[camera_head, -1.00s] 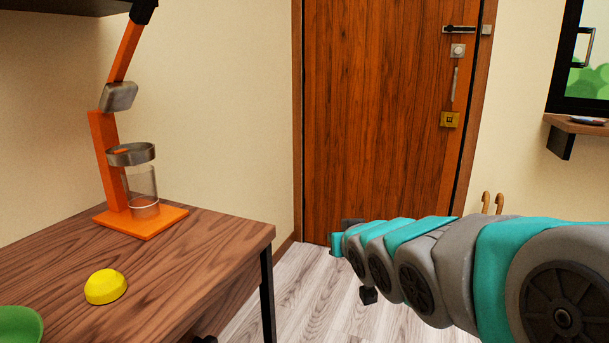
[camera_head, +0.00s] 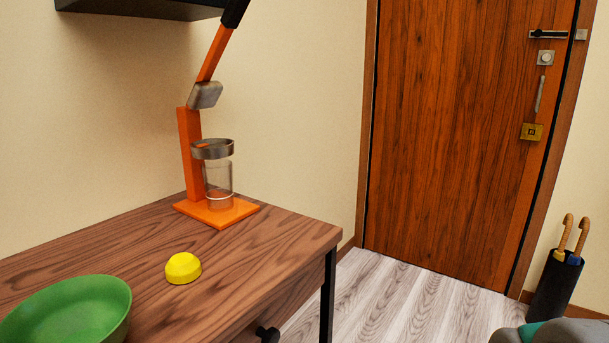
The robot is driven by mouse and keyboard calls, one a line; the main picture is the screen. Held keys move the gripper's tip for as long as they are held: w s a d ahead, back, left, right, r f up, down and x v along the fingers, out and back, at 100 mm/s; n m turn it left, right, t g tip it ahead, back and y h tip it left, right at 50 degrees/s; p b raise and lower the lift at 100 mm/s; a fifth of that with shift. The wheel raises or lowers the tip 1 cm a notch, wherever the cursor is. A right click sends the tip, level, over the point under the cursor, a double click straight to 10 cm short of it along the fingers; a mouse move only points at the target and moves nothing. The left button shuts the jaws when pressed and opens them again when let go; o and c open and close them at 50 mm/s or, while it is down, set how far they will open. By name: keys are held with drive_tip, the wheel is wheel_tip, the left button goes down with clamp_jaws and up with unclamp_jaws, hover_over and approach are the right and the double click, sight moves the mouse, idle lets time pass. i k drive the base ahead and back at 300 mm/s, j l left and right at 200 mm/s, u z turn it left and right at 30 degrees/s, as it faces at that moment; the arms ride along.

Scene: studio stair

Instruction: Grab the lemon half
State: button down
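The yellow lemon half (camera_head: 183,269) lies on the brown wooden table (camera_head: 285,245), domed side up, in the left part of the head view. It sits between a green bowl and an orange juicer press. Nothing touches it. Only a small part of my arm shows at the bottom right corner, far right of the table. My gripper is out of the picture.
A green bowl (camera_head: 75,312) stands left of the lemon half. The orange juicer press (camera_head: 190,155) with a clear glass (camera_head: 218,182) stands at the table's back. A wooden door (camera_head: 465,130) and an umbrella stand (camera_head: 553,288) are to the right. A dark shelf (camera_head: 140,9) hangs above.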

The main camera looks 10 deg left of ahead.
sight(184, 268)
drive_tip(key=j+u, duration=0.15)
drive_tip(key=u, duration=1.1)
drive_tip(key=l+u, duration=0.2)
drive_tip(key=u, duration=0.2)
drive_tip(key=l+u, duration=0.15)
drive_tip(key=u, duration=0.2)
drive_tip(key=k+l+u, duration=0.1)
drive_tip(key=u, duration=0.3)
drive_tip(key=l, duration=0.1)
